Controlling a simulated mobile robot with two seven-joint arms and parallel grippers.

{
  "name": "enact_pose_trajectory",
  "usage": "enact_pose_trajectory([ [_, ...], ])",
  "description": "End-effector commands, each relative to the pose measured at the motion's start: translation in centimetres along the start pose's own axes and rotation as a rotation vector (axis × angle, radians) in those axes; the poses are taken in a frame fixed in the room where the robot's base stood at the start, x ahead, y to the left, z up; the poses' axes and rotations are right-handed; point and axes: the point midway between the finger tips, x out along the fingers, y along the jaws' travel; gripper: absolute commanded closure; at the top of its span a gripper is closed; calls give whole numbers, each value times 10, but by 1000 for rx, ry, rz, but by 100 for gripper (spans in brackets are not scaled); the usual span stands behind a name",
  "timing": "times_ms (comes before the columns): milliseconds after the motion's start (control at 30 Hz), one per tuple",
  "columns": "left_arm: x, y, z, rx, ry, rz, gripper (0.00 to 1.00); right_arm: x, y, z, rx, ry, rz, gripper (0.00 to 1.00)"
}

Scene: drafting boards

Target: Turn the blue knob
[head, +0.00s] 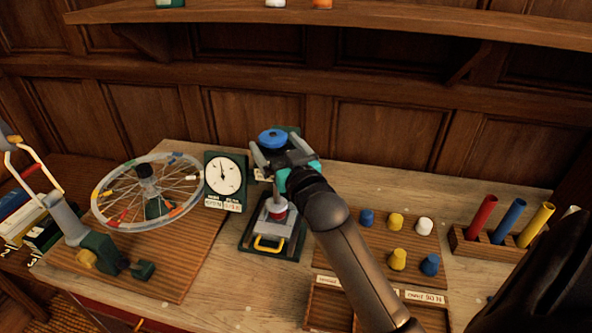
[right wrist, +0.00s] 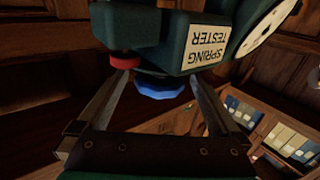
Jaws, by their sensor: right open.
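In the right wrist view the knob (right wrist: 162,89) shows between the two open fingertips (right wrist: 160,80), below the labelled green housing (right wrist: 205,50). I cannot tell whether a finger touches it. My left gripper is not in view.
A spoked wheel (head: 125,222) stands left of the tester, near the white dial (head: 226,174). To the right are a pegboard (head: 375,243) with coloured caps and a wooden rack (head: 468,244) of coloured tubes. A shelf (head: 330,22) runs above.

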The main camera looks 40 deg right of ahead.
Motion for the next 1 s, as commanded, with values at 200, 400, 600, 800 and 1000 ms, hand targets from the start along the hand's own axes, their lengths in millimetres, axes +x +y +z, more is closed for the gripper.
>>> enact_pose_trajectory([
  [200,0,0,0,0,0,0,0,-39,0,1,1,-2,0,0],
  [400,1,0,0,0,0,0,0,-73,0,2,1,-3,0,0],
  [600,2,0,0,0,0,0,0,-103,0,1,1,-2,1,0],
  [800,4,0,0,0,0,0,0,-122,0,1,1,-1,1,0],
  [1000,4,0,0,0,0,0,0,-129,0,0,0,0,1,0],
])
